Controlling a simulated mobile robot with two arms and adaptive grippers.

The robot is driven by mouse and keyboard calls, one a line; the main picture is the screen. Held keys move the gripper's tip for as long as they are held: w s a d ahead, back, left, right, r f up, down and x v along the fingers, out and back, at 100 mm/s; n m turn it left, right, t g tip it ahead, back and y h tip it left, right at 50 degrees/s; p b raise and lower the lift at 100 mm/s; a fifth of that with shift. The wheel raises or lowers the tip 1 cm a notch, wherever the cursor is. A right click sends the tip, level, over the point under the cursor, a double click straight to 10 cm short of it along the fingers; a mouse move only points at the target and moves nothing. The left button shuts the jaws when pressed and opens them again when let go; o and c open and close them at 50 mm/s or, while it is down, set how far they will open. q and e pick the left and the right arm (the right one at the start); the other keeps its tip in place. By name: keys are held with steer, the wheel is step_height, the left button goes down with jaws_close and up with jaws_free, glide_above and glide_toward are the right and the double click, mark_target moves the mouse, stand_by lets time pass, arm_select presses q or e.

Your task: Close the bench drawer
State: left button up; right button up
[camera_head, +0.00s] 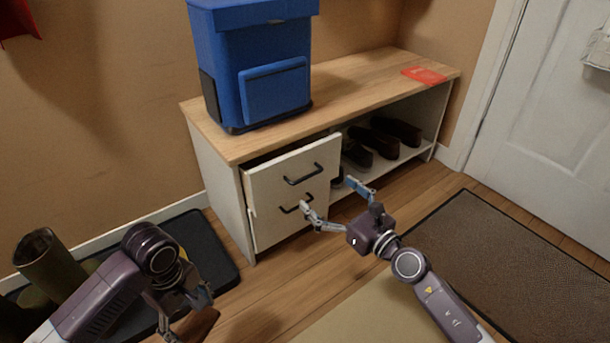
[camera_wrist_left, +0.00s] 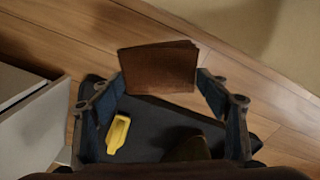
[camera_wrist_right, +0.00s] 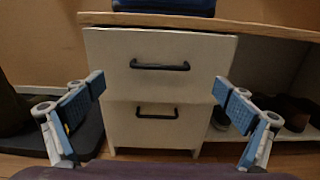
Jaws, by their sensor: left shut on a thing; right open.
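The bench (camera_head: 350,85) has two white drawer fronts with black handles. The upper drawer (camera_head: 265,178) stands partly pulled out, with a dark gap behind its front's top edge; the lower drawer (camera_head: 262,225) sits further back. In the right wrist view the upper drawer (camera_wrist_right: 160,85) is straight ahead, above the lower drawer (camera_wrist_right: 130,130). My right gripper (camera_head: 328,195) is open and empty in front of the drawers; its fingers (camera_wrist_right: 160,90) frame the fronts without visible contact. My left gripper (camera_head: 188,315) is shut on a brown wallet-like thing (camera_wrist_left: 158,70), held above the floor.
A blue bin (camera_head: 265,75) and a red booklet (camera_head: 424,75) are on the bench top. Dark shoes (camera_head: 380,140) sit in its open right side. A dark tray (camera_head: 200,250) lies on the floor at left, with a yellow object (camera_wrist_left: 118,134). A doormat (camera_head: 510,255) lies at right.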

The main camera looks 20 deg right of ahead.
mark_target(300, 169)
arm_select(q)
steer(key=shift+f+b, duration=0.75)
steer(key=shift+f, duration=0.05)
arm_select(e)
steer(key=x, duration=0.8)
steer(key=shift+f, duration=0.15)
steer(key=c, duration=1.7)
steer(key=x, duration=0.4)
arm_select(q)
steer(key=shift+d, duration=0.1)
arm_select(e)
steer(key=shift+d, duration=0.1)
steer(key=o, duration=1.7)
steer(key=shift+w, duration=0.15)
